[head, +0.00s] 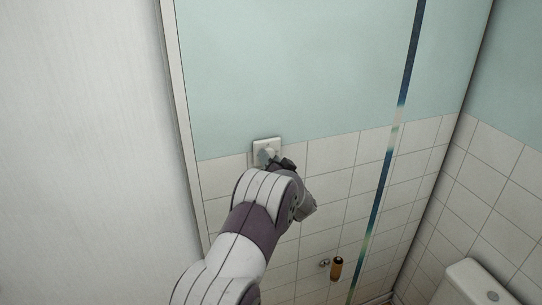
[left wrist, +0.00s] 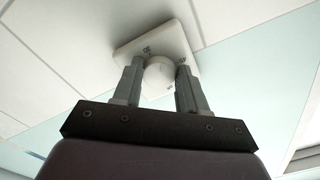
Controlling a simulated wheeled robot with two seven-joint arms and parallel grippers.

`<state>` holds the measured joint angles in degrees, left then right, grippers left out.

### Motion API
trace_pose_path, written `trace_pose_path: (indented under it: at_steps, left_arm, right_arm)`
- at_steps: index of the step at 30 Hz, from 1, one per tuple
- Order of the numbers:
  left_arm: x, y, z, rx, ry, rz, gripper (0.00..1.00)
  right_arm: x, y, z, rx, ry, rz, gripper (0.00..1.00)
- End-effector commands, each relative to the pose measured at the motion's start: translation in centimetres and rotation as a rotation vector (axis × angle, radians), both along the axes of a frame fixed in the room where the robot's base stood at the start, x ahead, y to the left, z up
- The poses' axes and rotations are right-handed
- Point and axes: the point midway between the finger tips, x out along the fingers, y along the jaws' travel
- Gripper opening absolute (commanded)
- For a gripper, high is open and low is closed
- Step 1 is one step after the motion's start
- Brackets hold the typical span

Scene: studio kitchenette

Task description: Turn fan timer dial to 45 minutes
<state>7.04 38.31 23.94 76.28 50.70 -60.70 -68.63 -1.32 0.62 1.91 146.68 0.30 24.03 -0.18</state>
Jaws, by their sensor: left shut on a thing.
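The fan timer is a small white square plate (head: 268,143) on the wall, at the line between the tiles and the pale green paint. In the left wrist view the plate (left wrist: 183,40) carries a round white dial (left wrist: 159,76) with small dark marks around it, too small to read surely. My left gripper (left wrist: 160,72) has its two grey fingers on either side of the dial, shut on it. In the head view the left gripper (head: 273,158) covers the lower part of the plate, and the dial's setting cannot be read. My right gripper is in neither view.
A white door or panel (head: 85,150) stands close on the left. A brown cylinder on a wall fitting (head: 336,268) is at the lower right. A white toilet cistern (head: 470,285) stands in the bottom right corner. A dark patterned strip (head: 385,165) runs down the wall.

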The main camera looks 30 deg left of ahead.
Motion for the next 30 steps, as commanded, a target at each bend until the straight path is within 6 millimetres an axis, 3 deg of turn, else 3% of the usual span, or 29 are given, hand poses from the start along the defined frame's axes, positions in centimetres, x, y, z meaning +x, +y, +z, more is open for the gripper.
trace_pose_path:
  at_steps: [15,30]
  left_arm:
    - [-0.2,0.0,0.0,0.312,0.377,-0.002,0.11]
    - [-0.2,0.1,0.1,0.542,0.642,-0.004,0.11]
  right_arm:
    - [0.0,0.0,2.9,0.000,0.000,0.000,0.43]
    - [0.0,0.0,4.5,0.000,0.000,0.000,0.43]
